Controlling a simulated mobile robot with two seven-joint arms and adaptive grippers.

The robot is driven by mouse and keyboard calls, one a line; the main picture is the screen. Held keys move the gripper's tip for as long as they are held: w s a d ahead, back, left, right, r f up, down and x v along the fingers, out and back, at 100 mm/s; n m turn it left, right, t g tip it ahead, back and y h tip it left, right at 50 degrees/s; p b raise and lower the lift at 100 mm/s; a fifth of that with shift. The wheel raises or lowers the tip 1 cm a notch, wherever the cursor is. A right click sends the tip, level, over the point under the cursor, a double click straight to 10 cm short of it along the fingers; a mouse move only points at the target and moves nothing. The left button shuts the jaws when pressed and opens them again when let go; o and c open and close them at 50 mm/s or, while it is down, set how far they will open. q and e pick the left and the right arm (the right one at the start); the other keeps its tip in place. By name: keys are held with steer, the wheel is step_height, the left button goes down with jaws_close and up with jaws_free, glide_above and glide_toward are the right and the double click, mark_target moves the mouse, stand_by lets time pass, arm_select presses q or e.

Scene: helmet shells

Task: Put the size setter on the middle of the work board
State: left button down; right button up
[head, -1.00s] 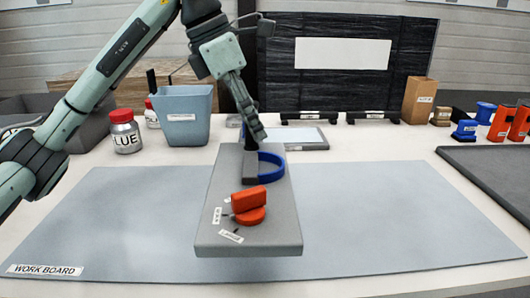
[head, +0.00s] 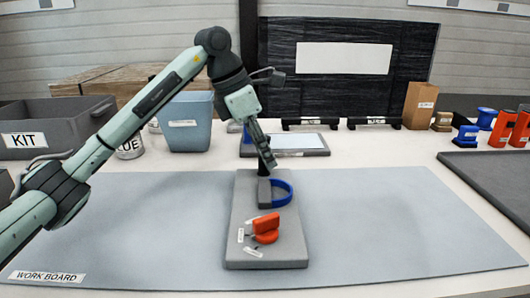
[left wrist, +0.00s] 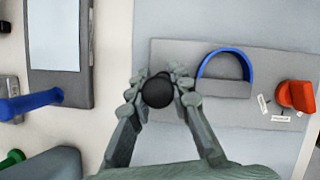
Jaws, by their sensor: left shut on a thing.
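The size setter (head: 245,213) is a grey slab with a blue arc, a red knob, small labels and a black knob at its far end. It is at the middle of the pale blue-grey work board (head: 130,225), long side pointing away from me. It looks level and low, on or just above the board; I cannot tell if it touches. My left gripper (head: 264,166) is shut on the setter's black knob (left wrist: 158,91), with a finger on each side in the left wrist view. My right gripper is not in view.
A grey KIT bin (head: 60,120), a blue-grey bin (head: 186,115) and a partly hidden glue bottle (head: 131,148) stand at the back left. A flat framed panel (head: 312,150) lies behind the setter. A dark tray (head: 490,175) is at the right. Both sides of the board are clear.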

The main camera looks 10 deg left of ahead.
arm_select(q)
steer(key=c, duration=1.4)
jaws_free()
steer(key=v, duration=1.2)
steer(key=shift+s, duration=0.1)
